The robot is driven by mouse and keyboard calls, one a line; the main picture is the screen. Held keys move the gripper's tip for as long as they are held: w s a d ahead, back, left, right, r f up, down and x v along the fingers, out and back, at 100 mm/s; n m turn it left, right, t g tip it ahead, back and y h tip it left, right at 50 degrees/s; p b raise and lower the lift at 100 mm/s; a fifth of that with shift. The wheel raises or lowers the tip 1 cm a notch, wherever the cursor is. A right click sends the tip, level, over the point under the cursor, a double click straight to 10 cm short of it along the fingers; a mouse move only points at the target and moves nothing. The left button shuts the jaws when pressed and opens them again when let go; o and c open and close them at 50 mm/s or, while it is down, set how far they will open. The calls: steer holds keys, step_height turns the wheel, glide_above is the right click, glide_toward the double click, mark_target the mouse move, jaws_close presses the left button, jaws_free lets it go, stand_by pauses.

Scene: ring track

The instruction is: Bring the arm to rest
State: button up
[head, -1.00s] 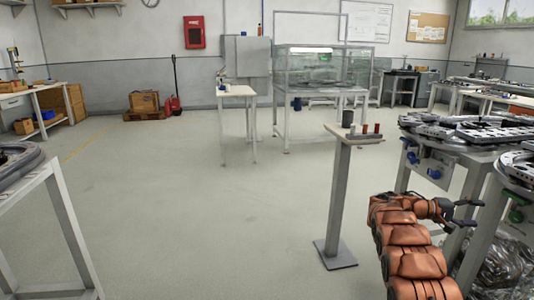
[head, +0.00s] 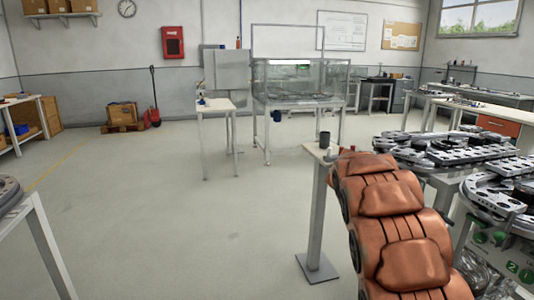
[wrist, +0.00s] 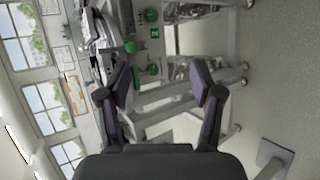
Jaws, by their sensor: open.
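My gripper (wrist: 160,95) is in the wrist view with its two dark fingers spread apart. Nothing is between them. Beyond the fingers the wrist view shows a track table's frame with green knobs (wrist: 152,69), turned on its side. In the head view my orange-covered arm reaches up from the lower right. It covers part of the grey pedestal stand (head: 318,215). My gripper is hidden behind the arm in that view.
The ring track (head: 470,150) on its tables lies close at the right. Another track table (head: 40,235) is at the lower left. A small white table (head: 215,104) and a glass case (head: 300,80) stand further back. The middle floor is open.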

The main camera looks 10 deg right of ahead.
steer(key=s+a+r+n+t+y+p, duration=0.1)
steer(key=s+a+r+y+p, duration=0.1)
steer(key=s+a+p, duration=0.3)
steer(key=s+a+r+n+t+y+p, duration=0.1)
steer(key=s+a+r+y+p, duration=0.2)
steer(key=s+a, duration=1)
steer(key=s+a+r+t+y+p, duration=0.1)
steer(key=s+a+y+p, duration=0.5)
steer(key=a, duration=1.4)
steer(key=s+r, duration=0.1)
steer(key=s, duration=0.3)
steer(key=shift+a+r+n+p, duration=0.25)
steer(key=shift+n+p, duration=0.05)
steer(key=shift+n, duration=0.1)
steer(key=shift+c, duration=0.2)
